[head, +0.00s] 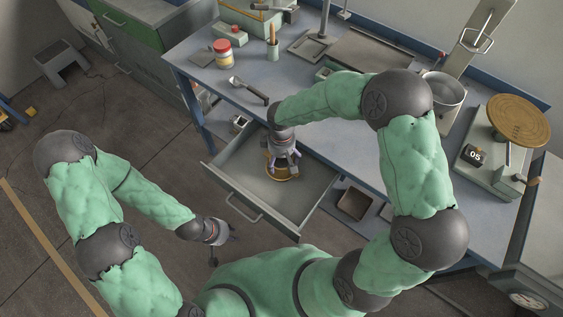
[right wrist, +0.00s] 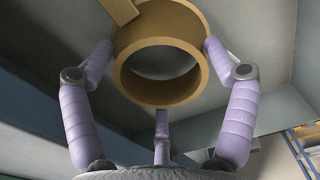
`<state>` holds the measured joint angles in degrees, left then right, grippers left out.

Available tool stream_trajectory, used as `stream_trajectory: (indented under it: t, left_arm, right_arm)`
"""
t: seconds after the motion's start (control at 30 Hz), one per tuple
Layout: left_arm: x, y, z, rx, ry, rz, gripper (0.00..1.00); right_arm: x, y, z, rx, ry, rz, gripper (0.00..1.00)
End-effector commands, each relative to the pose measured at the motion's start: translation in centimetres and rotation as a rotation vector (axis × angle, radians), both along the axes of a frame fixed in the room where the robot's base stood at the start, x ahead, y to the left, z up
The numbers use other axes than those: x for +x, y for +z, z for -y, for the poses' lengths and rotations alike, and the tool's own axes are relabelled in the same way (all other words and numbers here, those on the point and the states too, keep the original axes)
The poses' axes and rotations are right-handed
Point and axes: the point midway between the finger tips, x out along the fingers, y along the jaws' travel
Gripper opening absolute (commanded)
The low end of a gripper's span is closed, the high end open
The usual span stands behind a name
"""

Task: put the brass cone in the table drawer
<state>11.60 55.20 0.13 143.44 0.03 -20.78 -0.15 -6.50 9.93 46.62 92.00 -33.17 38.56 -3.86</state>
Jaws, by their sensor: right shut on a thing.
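The brass cone (right wrist: 188,42) fills the top middle of the right wrist view, seen end-on as a hollow gold-coloured ring. My right gripper (head: 282,168) is shut on it, with lilac fingers against both its sides. In the head view a gold rim of the cone (head: 284,178) shows below the fingers, inside the outline of the drawer. The table drawer (head: 315,187) is pulled out, with a grey interior and a bar handle on its front. I cannot tell whether the cone touches the drawer floor. My left gripper (head: 223,241) is empty, fingers apart, left of the drawer.
An open bin (head: 355,203) sits under the bench, right of the drawer. The drawer's left part looks clear.

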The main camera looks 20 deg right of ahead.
Motion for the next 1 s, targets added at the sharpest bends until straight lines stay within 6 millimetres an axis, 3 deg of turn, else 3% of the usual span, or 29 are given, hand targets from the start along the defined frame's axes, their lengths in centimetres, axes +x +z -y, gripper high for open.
stream_trajectory:
  t: [0.1,0.5,0.53,0.57,1.0]
  left_arm:
    - [-0.03,-1.14,0.01,0.0,0.0,-0.001,0.3]
    - [0.0,-1.23,0.0,0.0,0.0,0.0,0.3]
    - [-0.01,-1.16,0.0,0.0,0.0,0.0,0.3]
    - [-0.01,-1.14,0.0,0.0,0.0,0.0,0.3]
    - [-0.01,-0.88,0.01,0.0,0.0,0.0,0.3]
  right_arm:
    - [0.02,-1.56,0.0,0.001,-0.001,0.001,0.45]
    - [0.02,-1.82,0.0,0.0,0.0,0.001,0.45]
    - [-0.02,-1.77,-0.01,0.0,0.0,0.0,0.94]
    - [-0.02,-1.74,-0.01,0.0,0.0,0.0,1.0]
    - [-0.01,-1.38,0.0,0.001,0.0,0.001,1.0]
